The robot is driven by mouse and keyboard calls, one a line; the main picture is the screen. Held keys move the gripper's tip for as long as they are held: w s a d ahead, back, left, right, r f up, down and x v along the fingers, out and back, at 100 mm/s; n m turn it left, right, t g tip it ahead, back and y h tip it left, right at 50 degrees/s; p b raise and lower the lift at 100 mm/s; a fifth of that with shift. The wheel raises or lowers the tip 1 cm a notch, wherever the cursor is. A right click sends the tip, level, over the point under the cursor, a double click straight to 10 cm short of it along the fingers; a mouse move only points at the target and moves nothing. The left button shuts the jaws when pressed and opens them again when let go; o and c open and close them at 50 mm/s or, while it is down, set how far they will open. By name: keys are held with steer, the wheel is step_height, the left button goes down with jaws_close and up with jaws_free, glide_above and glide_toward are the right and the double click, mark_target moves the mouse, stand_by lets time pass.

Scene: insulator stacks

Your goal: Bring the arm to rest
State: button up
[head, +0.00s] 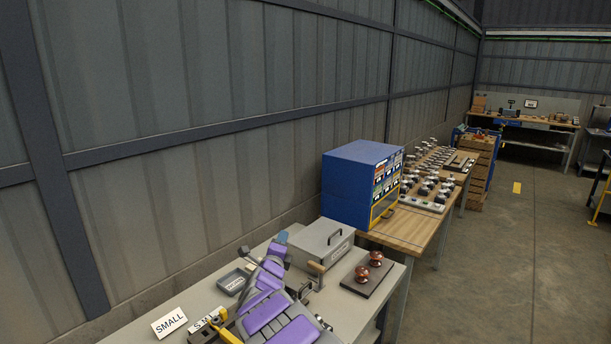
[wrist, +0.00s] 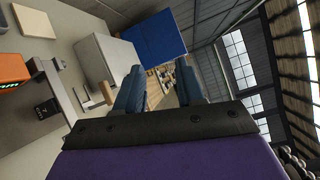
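My gripper (wrist: 158,85) is open in the wrist view, with its two dark blue fingers apart. Nothing is between the fingers; the far benches and floor show through the gap. In the head view my purple arm is folded low over the near grey table (head: 215,300). The gripper end is near a grey lidded box (head: 322,243), above the table; I cannot tell the exact clearance.
A base with two copper-brown insulators (head: 375,258) stands right of the box. A small grey tray (head: 234,281) and a SMALL sign (head: 169,323) are left of my arm. A blue cabinet (head: 355,185) stands behind. The floor at right (head: 500,260) is clear.

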steer(key=s+d+r+n+g+y, duration=0.2)
steer(key=s+d+n+g, duration=0.1)
steer(key=s+d+n, duration=0.4)
steer(key=s+d+r+n+g+y, duration=0.1)
steer(key=s+d+r+n+g, duration=0.3)
steer(key=s, duration=0.4)
steer(key=s+d+f+n+g, duration=0.2)
steer(key=s+d+n+g, duration=0.1)
steer(key=s, duration=1.3)
steer(key=s+d+f+n+g, duration=0.3)
steer(key=s+d+n+g, duration=0.1)
steer(key=s, duration=1.3)
steer(key=s+d+f+n+g, duration=0.2)
steer(key=s+d+n+g, duration=0.1)
steer(key=s, duration=1.4)
steer(key=shift+s+d+f+n+g+h, duration=0.15)
steer(key=shift+d+n+g+h, duration=0.2)
steer(key=shift+n+g, duration=0.65)
